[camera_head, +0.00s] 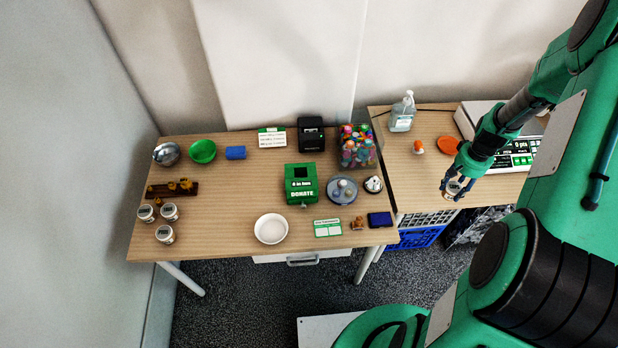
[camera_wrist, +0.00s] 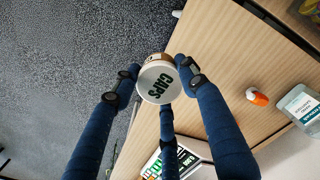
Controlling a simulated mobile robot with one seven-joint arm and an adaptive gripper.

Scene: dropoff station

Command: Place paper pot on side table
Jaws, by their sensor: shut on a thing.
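In the head view my gripper (camera_head: 454,187) holds the pot (camera_head: 453,188) over the front part of the side table (camera_head: 418,182), the smaller wooden table on the right. The side table also shows in the wrist view (camera_wrist: 215,55). I cannot tell whether the pot touches the tabletop. My fingers partly hide the pot in the head view.
A sanitizer bottle (camera_head: 402,112), an orange-and-white item (camera_head: 418,147), an orange disc (camera_head: 447,145) and a scale (camera_head: 515,156) stand on the side table. Bare wood lies at its front left. The main table (camera_head: 230,185) holds bowls, several white-topped pots (camera_head: 165,234) and a green donate box (camera_head: 301,184).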

